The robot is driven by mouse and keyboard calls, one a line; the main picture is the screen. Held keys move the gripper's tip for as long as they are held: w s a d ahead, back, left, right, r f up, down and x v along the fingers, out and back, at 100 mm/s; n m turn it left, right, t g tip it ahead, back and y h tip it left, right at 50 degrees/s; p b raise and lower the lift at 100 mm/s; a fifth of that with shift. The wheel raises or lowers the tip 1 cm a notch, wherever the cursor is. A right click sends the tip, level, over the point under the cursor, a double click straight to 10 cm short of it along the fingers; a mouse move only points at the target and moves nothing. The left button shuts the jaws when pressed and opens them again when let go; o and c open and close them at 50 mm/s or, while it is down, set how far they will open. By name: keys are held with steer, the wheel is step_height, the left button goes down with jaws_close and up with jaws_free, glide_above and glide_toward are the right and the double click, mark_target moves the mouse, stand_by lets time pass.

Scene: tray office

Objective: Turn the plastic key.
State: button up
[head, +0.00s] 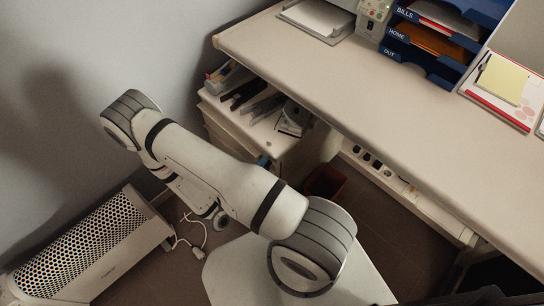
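I cannot make out the plastic key in the head view. A small pale box (373,18) with a greenish panel and small coloured marks stands at the back of the desk, cut off by the top edge. Its details are too small to tell whether a key is on it. My arm (225,185) is folded over the floor in front of the desk, well away from the box. My gripper cannot be seen; the arm's own links may hide it.
A blue letter tray (400,52) with labelled slots stands right of the box, and a paper tray (318,20) left of it. The desk top (400,120) is bare in front. A drawer unit (225,125) and a perforated heater (90,245) flank my arm.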

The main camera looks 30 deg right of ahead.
steer(key=v, duration=0.7)
steer(key=shift+p, duration=0.3)
steer(key=s+d+r+n+g+y+p, duration=0.1)
steer(key=r+n+y+p, duration=0.7)
steer(key=r, duration=1.8)
steer(key=s+d+r+n+g+y+p, duration=0.1)
steer(key=s+r+n+g+y+p, duration=0.2)
steer(key=r+n+y+p, duration=0.5)
step_height(320, 180, up, 18)
steer(key=n+g+p, duration=0.1)
steer(key=n, duration=1.2)
steer(key=shift+n, duration=0.3)
steer(key=shift+s+f, duration=0.1)
steer(key=shift+f, duration=0.05)
steer(key=shift+c, duration=0.5)
